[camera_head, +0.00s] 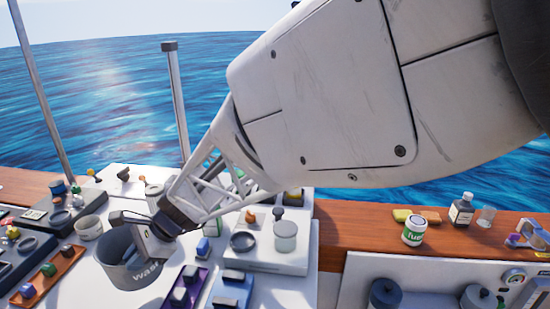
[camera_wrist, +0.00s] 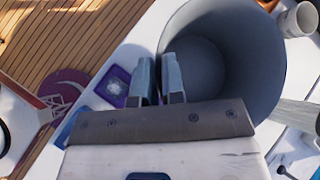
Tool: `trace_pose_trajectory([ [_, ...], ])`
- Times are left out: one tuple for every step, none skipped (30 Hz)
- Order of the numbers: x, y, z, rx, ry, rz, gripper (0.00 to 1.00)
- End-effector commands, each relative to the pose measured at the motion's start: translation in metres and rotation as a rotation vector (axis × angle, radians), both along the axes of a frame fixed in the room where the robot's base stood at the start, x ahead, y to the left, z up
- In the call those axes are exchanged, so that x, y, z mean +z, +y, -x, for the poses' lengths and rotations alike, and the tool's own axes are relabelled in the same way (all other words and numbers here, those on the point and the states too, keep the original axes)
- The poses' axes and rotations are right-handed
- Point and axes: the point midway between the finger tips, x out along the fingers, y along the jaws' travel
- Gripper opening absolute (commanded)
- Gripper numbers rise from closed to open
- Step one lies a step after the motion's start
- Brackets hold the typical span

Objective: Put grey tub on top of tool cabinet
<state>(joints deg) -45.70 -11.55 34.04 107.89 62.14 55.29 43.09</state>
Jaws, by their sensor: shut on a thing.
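The grey tub (camera_head: 118,272), with "wash" lettering on its side, stands at the lower left in the head view, among small items on a white top. In the wrist view the tub (camera_wrist: 240,70) shows its open mouth and looks empty. My gripper (camera_head: 158,243) is at the tub's right rim. In the wrist view my gripper (camera_wrist: 159,85) has one finger inside the tub and one outside, shut on its wall. Whether the tub is lifted is hard to tell. I cannot tell for sure which surface is the tool cabinet.
A white block with a glass jar (camera_head: 286,236) and a dark ring (camera_head: 243,242) stands right of the tub. A beige cup (camera_head: 88,227) is close behind it. Two posts rise behind.

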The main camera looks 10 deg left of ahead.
Motion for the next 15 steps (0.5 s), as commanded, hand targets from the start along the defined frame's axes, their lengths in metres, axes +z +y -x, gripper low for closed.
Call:
trace_pose_trajectory([
  [-0.007, 0.0, 0.0, 0.001, 0.001, 0.002, 0.0],
  [-0.011, 0.0, 0.0, 0.0, 0.002, 0.002, 0.0],
  [-0.014, 0.0, 0.0, 0.001, 0.002, 0.003, 0.0],
  [-0.016, 0.0, 0.0, 0.001, 0.002, 0.003, 0.0],
  [-0.018, 0.0, 0.0, 0.0, 0.003, 0.003, 0.0],
  [-0.019, 0.0, 0.0, 0.0, 0.003, 0.003, 0.0],
  [-0.02, 0.0, 0.0, 0.0, 0.003, 0.003, 0.0],
  [-0.02, 0.0, 0.0, 0.001, 0.002, 0.003, 0.0],
  [-0.02, 0.0, 0.0, 0.001, 0.002, 0.003, 0.0],
  [-0.02, 0.0, 0.0, 0.001, 0.002, 0.003, 0.0],
  [-0.02, 0.0, 0.0, 0.001, 0.002, 0.003, 0.0],
  [-0.02, 0.0, 0.0, 0.001, 0.002, 0.003, 0.0],
  [-0.02, 0.0, 0.0, 0.001, 0.002, 0.003, 0.0],
  [-0.02, 0.0, 0.0, 0.001, 0.002, 0.003, 0.0],
  [-0.02, 0.0, 0.0, 0.001, 0.002, 0.003, 0.0],
])
